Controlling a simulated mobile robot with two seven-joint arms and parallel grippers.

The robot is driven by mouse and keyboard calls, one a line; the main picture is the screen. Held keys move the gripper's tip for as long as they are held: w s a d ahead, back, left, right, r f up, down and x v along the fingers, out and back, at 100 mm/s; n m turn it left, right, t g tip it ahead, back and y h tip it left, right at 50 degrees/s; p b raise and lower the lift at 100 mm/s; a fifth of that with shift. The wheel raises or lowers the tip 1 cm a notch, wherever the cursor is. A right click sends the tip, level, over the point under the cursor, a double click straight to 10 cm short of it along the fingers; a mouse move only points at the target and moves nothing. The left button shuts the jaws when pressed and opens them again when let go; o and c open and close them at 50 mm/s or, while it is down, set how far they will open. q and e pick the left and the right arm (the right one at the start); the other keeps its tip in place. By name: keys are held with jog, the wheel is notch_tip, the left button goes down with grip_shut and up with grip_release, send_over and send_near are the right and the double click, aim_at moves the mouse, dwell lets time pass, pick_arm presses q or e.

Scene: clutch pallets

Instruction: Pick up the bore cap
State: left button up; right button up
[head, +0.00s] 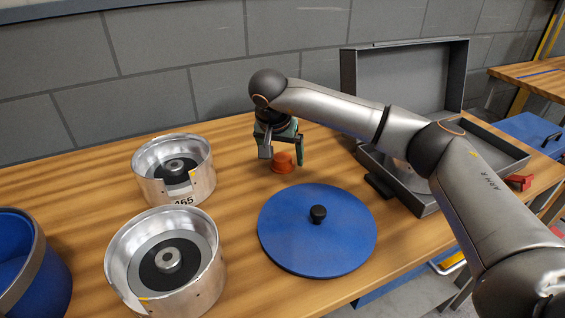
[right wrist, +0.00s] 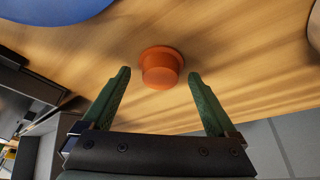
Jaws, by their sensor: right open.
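The bore cap (head: 284,163) is a small orange cap with a wider rim, standing on the wooden table behind the blue lid. In the right wrist view the bore cap (right wrist: 161,68) lies just beyond the fingertips, roughly midway between them. My right gripper (head: 283,157) is open and empty, pointing down at the cap. Its two green fingers (right wrist: 158,75) are spread on either side with clear gaps, and no contact shows. My left gripper is not in view.
A round blue lid (head: 300,235) with a black knob lies in front of the cap. Two metal clutch housings (head: 150,190) (head: 205,285) stand left. A blue bin (head: 55,265) is at far left. An open grey case (head: 432,207) stands right, beneath my right arm. Bare table lies left of the cap.

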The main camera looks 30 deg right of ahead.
aim_at(284, 153)
jog(key=c, duration=1.4)
jog(key=shift+r, duration=0.1)
jog(key=shift+r, duration=0.45)
notch_tip(284, 153, up, 2)
jog(key=shift+r, duration=0.1)
jog(key=s+a+r, duration=0.2)
jog(key=s+r, duration=0.1)
jog(key=s+a+r+p, duration=0.1)
jog(key=s+a+r, duration=0.2)
jog(key=s, duration=0.1)
jog(key=s+a+r, duration=0.3)
jog(key=s, duration=0.1)
jog(key=shift+s+a+r, duration=0.1)
jog(key=shift+a+r, duration=0.15)
jog(key=shift+r, duration=0.15)
